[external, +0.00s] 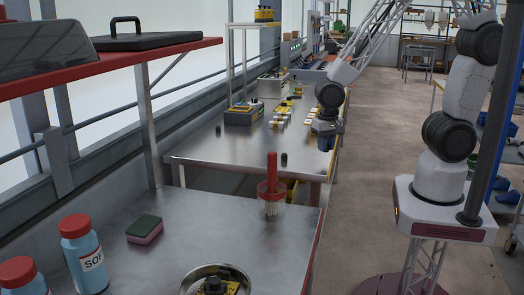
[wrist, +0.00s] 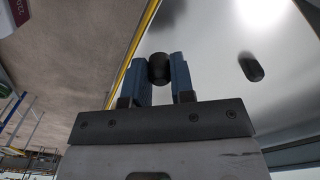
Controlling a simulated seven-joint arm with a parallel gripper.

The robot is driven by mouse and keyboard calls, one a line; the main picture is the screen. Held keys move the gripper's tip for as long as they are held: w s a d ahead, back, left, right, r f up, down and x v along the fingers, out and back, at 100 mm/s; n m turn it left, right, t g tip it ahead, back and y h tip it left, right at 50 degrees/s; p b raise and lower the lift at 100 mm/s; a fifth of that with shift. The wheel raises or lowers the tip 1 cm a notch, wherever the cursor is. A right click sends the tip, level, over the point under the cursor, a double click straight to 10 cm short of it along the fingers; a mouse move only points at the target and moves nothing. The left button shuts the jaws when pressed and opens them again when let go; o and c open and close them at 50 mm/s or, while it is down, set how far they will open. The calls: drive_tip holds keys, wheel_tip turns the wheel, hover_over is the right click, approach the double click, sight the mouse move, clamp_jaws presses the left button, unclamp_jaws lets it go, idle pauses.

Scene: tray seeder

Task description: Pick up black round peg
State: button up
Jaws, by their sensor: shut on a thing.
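My gripper (external: 326,142) is over the right edge of the metal table, fingers pointing down. In the wrist view its two blue fingers (wrist: 160,75) are shut on a black round peg (wrist: 158,66), whose rounded end shows between the fingertips. I cannot make out this held peg in the external view. A second black peg (external: 284,158) stands on the table near its front edge, left of my gripper. A black peg also shows on the table in the wrist view (wrist: 250,67). Another small black peg (external: 218,130) stands farther left.
The metal table (external: 235,155) is mostly clear around the pegs. Yellow and white parts (external: 282,115) and a grey box (external: 244,115) sit farther back. A nearer table holds a red-handled brush (external: 271,180), a sponge (external: 145,228) and bottles (external: 83,255).

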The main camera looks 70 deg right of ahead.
drive_tip(key=s+d+r, duration=0.1)
drive_tip(key=s+d, duration=0.2)
drive_tip(key=s, duration=0.8)
drive_tip(key=shift+s, duration=0.3)
drive_tip(key=shift+a, duration=0.1)
idle(0.4)
drive_tip(key=w+a+n, duration=0.4)
drive_tip(key=w+a, duration=0.6)
drive_tip(key=a, duration=0.5)
drive_tip(key=w+a+f+n, duration=0.1)
drive_tip(key=a, duration=0.5)
drive_tip(key=w+a+f+n, duration=0.1)
drive_tip(key=a+f, duration=0.1)
drive_tip(key=a, duration=0.5)
drive_tip(key=w+a+f+n, duration=0.1)
drive_tip(key=a+f+n, duration=0.1)
drive_tip(key=a, duration=0.5)
drive_tip(key=shift+a+f, duration=0.35)
drive_tip(key=shift+a, duration=0.5)
